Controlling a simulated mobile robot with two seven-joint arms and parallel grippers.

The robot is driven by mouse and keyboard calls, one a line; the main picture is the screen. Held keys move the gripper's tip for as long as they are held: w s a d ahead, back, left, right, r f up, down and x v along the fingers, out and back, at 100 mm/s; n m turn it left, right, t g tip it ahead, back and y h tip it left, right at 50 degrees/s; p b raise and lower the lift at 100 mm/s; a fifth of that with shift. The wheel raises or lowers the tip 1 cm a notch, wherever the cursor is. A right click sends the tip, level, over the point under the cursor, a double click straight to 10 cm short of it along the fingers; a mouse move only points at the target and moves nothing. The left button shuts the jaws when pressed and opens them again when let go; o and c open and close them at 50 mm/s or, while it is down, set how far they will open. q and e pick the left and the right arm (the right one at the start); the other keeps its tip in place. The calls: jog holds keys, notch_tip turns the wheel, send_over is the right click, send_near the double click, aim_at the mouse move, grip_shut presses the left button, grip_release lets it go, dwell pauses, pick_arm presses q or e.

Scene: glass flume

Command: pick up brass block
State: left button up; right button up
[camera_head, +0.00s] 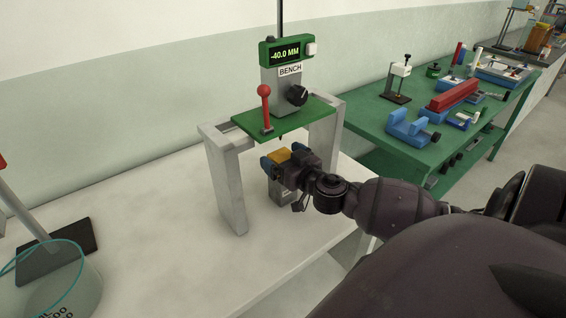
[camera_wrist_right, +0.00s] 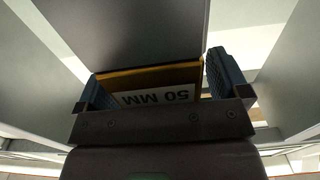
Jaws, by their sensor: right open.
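The brass block (camera_head: 279,155) is a small yellow block under the green bench gauge (camera_head: 285,118), apparently on top of a grey block (camera_head: 283,196). My right gripper (camera_head: 283,163) reaches in from the right, its blue-padded fingers on either side of the brass block. In the right wrist view the brass block (camera_wrist_right: 157,76) shows between the open fingers of the right gripper (camera_wrist_right: 160,85), with an upside-down "50 MM" label. I cannot tell whether a finger touches it. My left gripper is not in view.
Two grey uprights (camera_head: 229,190) flank the work space and hold the gauge, whose display reads -40.0 MM. A red-knobbed lever (camera_head: 265,108) stands on it. A clear beaker (camera_head: 62,285) is at the lower left. A green table (camera_head: 380,120) with several fixtures stands at right.

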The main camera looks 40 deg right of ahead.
jog(key=shift+c, duration=0.2)
jog(key=c, duration=1.5)
jog(key=shift+w+r, duration=0.1)
jog(key=shift+c, duration=0.4)
